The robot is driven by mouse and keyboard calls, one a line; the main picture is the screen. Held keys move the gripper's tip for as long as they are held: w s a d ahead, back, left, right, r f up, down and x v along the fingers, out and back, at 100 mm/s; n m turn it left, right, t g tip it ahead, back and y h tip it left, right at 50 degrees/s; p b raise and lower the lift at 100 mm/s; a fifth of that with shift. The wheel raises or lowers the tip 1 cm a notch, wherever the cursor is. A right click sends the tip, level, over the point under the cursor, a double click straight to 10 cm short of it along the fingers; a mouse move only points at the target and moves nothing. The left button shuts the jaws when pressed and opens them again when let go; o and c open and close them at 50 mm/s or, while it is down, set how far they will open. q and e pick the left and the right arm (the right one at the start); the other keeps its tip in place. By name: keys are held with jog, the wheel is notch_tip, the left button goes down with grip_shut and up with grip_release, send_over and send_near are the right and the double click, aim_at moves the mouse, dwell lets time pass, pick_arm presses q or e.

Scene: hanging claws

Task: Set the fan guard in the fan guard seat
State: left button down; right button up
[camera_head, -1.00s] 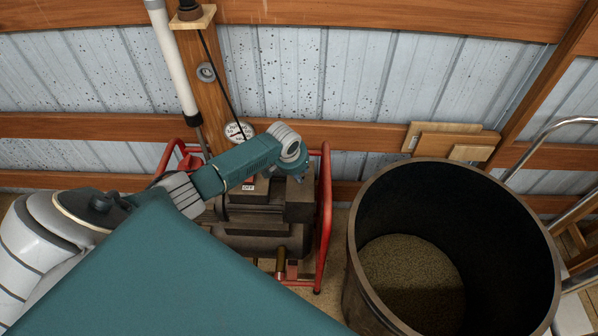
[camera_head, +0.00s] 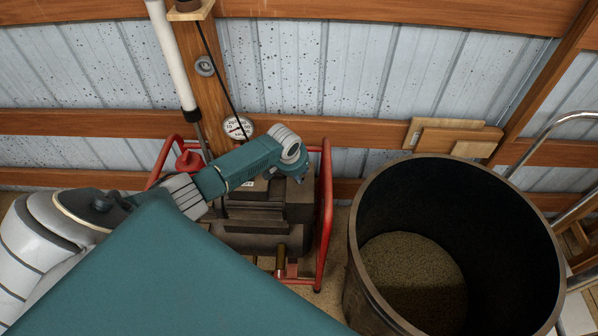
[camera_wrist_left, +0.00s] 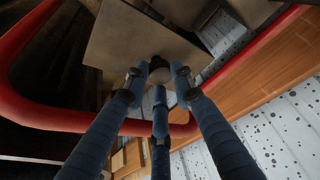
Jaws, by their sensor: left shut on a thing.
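My left gripper (camera_head: 298,174) is over the right part of a dark machine (camera_head: 262,215) in a red tube frame, in the head view. In the left wrist view its three blue fingers (camera_wrist_left: 160,76) close around a small dark knob on a flat grey-brown plate (camera_wrist_left: 118,42), which I take to be the fan guard. The plate lies close to the machine and inside the red frame. Whether it touches the machine cannot be told. The fan guard seat cannot be made out. My right gripper is not in view.
The red frame (camera_head: 326,215) stands close to the right of my gripper. A large black barrel (camera_head: 362,290) with grainy brown contents is right of the machine. Behind are a wooden post (camera_head: 209,95), a gauge (camera_head: 238,127) and a corrugated wall (camera_head: 370,70).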

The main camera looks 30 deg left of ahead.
pick_arm(q)
jog(key=shift+f+b, duration=0.35)
jog(key=shift+f, duration=0.15)
jog(key=c, duration=1.4)
grip_release()
jog(key=shift+o, duration=0.2)
jog(key=shift+s, duration=0.1)
jog(key=shift+r, duration=0.1)
